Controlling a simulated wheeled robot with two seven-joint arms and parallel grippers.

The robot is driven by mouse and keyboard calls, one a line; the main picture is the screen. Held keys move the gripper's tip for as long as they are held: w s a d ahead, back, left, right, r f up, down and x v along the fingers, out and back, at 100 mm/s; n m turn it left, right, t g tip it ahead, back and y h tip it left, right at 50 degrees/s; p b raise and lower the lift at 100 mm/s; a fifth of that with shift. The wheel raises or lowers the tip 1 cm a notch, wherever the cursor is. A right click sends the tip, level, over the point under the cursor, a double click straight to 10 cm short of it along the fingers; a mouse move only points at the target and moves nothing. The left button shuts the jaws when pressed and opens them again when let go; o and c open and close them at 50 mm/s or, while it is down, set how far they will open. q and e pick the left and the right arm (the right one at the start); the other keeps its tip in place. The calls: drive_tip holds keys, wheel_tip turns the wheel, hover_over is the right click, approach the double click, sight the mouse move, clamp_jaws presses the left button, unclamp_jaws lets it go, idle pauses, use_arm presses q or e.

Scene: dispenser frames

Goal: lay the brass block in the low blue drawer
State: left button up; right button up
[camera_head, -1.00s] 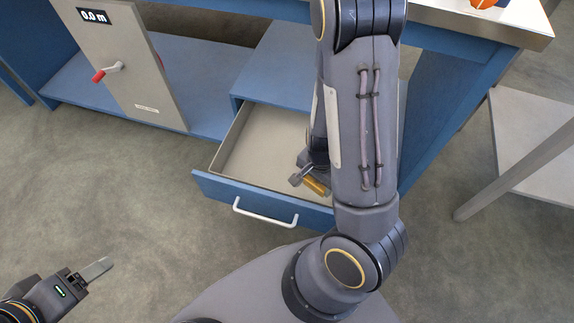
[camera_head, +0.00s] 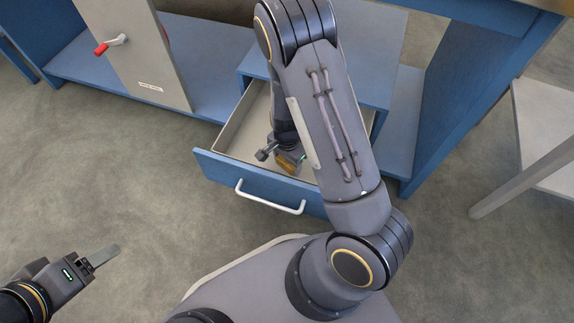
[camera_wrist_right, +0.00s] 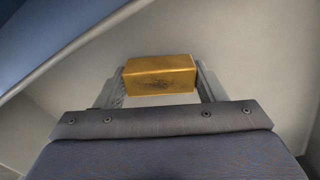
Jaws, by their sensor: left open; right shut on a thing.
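The brass block (camera_wrist_right: 160,75) is between the two fingers of my right gripper (camera_wrist_right: 160,88) in the right wrist view, with the pale drawer interior behind it. In the head view the brass block (camera_head: 288,163) shows at the right gripper (camera_head: 280,158), over the open low blue drawer (camera_head: 225,172). I cannot tell whether the block touches the drawer floor. My right arm hides the drawer's right part. My left gripper (camera_head: 104,256) is open and empty at the lower left, over bare floor.
The drawer's white handle (camera_head: 270,199) faces me. A grey panel with a red-knobbed crank (camera_head: 108,46) stands at the upper left. A pale table (camera_head: 545,130) is at the right. The floor at the left is clear.

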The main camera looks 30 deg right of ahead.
drive_tip(key=shift+f, duration=0.7)
drive_tip(key=o, duration=1.2)
use_arm(q)
drive_tip(key=shift+f, duration=0.5)
use_arm(e)
drive_tip(key=s+a+r+n+t+y+p, duration=0.1)
drive_tip(key=s+r+n+y+p, duration=0.1)
drive_tip(key=r, duration=0.7)
drive_tip(key=s+a+r+n+t+y+p, duration=0.1)
drive_tip(key=s+a+r+n+p, duration=0.1)
drive_tip(key=r, duration=0.8)
drive_tip(key=s+a+r+n+t+y+p, duration=0.1)
drive_tip(key=s+r+y+p, duration=0.15)
drive_tip(key=r, duration=0.65)
use_arm(q)
wheel_tip(320, 180, up, 7)
use_arm(e)
drive_tip(key=s+r+n+t, duration=0.1)
drive_tip(key=s+r+n, duration=0.1)
drive_tip(key=s, duration=0.1)
drive_tip(key=s+r+n+h, duration=0.1)
drive_tip(key=s+r+n, duration=0.2)
drive_tip(key=s+r+n+t, duration=0.1)
drive_tip(key=s+r+n, duration=0.1)
drive_tip(key=s+r, duration=0.1)
drive_tip(key=shift+s+d+n+t+h, duration=0.15)
drive_tip(key=shift+s+n+t+h, duration=0.2)
drive_tip(key=shift+s, duration=0.2)
